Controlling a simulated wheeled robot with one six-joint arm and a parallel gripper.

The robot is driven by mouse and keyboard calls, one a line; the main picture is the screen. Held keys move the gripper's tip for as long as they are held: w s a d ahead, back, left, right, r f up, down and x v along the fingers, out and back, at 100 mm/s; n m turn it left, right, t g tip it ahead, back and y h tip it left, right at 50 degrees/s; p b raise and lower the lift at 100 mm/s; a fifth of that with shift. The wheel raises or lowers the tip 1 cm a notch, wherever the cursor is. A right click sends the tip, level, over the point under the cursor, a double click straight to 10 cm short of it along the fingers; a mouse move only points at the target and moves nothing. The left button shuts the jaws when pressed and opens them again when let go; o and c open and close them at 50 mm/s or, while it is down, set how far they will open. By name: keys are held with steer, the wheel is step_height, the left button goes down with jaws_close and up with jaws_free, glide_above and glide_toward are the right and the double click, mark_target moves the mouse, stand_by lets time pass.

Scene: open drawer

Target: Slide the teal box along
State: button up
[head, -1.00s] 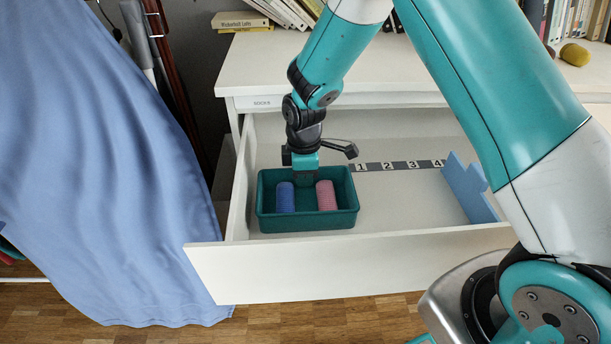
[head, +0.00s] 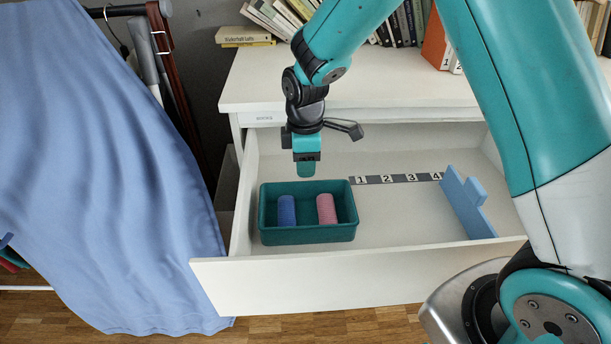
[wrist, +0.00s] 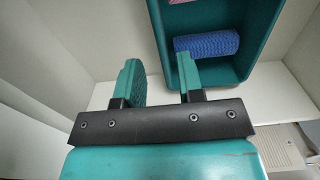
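The teal box (head: 308,236) stands upright at the left end of the open drawer. It holds a blue ribbed roll (head: 287,211) and a pink ribbed roll (head: 326,209). The box's back right corner is beside the start of the number strip (head: 397,178), left of the 1. My gripper (head: 306,172) points down above and behind the box's back wall, apart from it. In the wrist view my gripper (wrist: 160,80) shows two fingers spread with nothing between them. The box (wrist: 250,60) and blue roll (wrist: 207,45) appear there beyond the right finger.
A light blue notched divider (head: 466,206) stands at the drawer's right part. The drawer floor (head: 400,215) between box and divider is clear. The drawer front (head: 350,275) rises before the box. A blue cloth (head: 90,200) hangs at the left. Books stand on the dresser top (head: 380,88).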

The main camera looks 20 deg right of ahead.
step_height(320, 180, up, 9)
steer(key=p, duration=0.1)
steer(key=shift+p, duration=0.3)
steer(key=s+a+r+m+y+p, duration=0.15)
steer(key=s+r+m, duration=0.35)
steer(key=s, duration=0.8)
steer(key=s+a+r+m+y, duration=0.3)
steer(key=s+r, duration=0.5)
steer(key=s, duration=0.5)
step_height(320, 180, up, 20)
steer(key=p, duration=2)
steer(key=shift+p, duration=0.35)
